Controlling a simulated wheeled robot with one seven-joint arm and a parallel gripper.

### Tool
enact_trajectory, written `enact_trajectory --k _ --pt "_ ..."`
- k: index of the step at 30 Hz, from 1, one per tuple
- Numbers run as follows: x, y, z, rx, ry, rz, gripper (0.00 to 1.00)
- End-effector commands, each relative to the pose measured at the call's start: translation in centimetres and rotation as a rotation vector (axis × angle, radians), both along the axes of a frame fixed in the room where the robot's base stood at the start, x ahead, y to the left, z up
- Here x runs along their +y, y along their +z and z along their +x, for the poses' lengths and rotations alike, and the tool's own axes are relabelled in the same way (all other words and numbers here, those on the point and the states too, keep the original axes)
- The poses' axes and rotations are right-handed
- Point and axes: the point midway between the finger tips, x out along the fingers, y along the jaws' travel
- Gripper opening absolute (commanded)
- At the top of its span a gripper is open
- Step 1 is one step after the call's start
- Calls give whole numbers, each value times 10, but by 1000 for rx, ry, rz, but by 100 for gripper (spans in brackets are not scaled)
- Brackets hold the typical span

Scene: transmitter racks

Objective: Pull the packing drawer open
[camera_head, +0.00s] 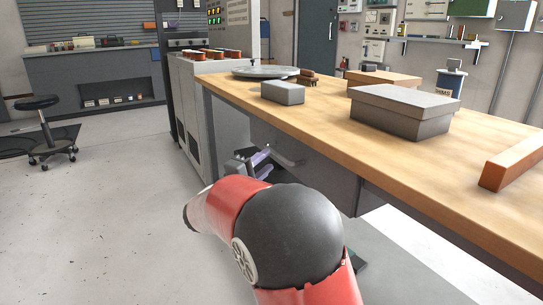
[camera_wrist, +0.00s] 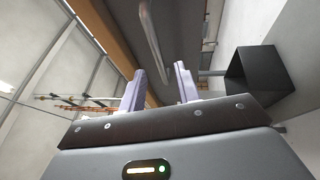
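The packing drawer (camera_head: 318,172) is a dark grey front under the wooden bench top, and it looks shut. Its pale bar handle (camera_head: 285,157) sticks out from the front. My gripper (camera_head: 258,157) is at the handle's left end in the head view, partly hidden behind my red and black arm. In the wrist view, my gripper (camera_wrist: 160,72) has two purple fingers spread apart with nothing held. The handle (camera_wrist: 152,42) runs from the top of that view down toward the gap between the fingertips. I cannot tell whether it is touching a finger. The drawer front (camera_wrist: 187,38) fills the area behind it.
On the bench top (camera_head: 330,118) stand a grey lidded box (camera_head: 405,112), a small grey block (camera_head: 283,93), a round grey disc (camera_head: 265,72) and an orange-brown bar (camera_head: 512,160). A dark open box (camera_wrist: 262,78) shows in the wrist view. Open floor (camera_head: 100,220) lies left.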

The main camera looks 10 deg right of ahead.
Motion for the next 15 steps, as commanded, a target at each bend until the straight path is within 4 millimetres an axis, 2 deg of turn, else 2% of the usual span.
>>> enact_trajectory --k 6,15 --pt "-23 5 19 0 -2 1 32" --pt "-30 7 26 2 0 1 32"
